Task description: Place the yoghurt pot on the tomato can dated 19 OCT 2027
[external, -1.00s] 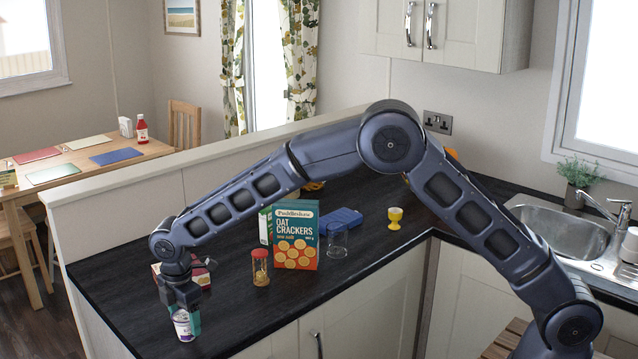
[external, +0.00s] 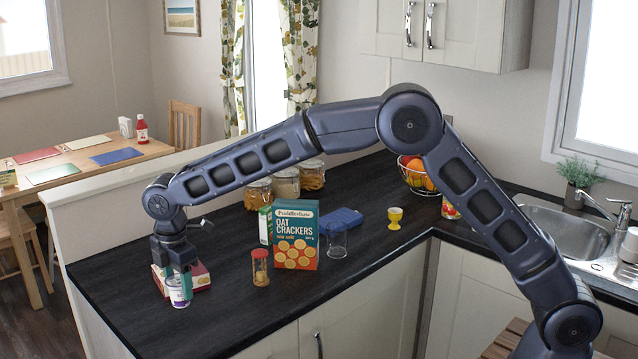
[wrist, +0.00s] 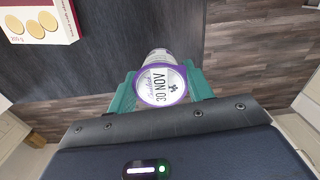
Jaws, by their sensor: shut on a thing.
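The yoghurt pot (external: 178,292) is small and white with a purple-rimmed lid. In the wrist view its lid (wrist: 160,86) faces the camera and reads "30 NOV". My gripper (external: 177,280) is shut on the pot, one teal finger on each side, at the left end of the dark counter; the fingers also show in the wrist view (wrist: 162,94). The pot appears to be held above the counter. A red and yellow can (external: 450,208) stands beside the fruit bowl, partly behind my arm. I cannot tell whether it is a tomato can, and no date is readable on it.
A red box (external: 198,278) lies close behind the pot. Jars (external: 286,183) and a fruit bowl (external: 416,176) stand behind. The counter's front left is clear.

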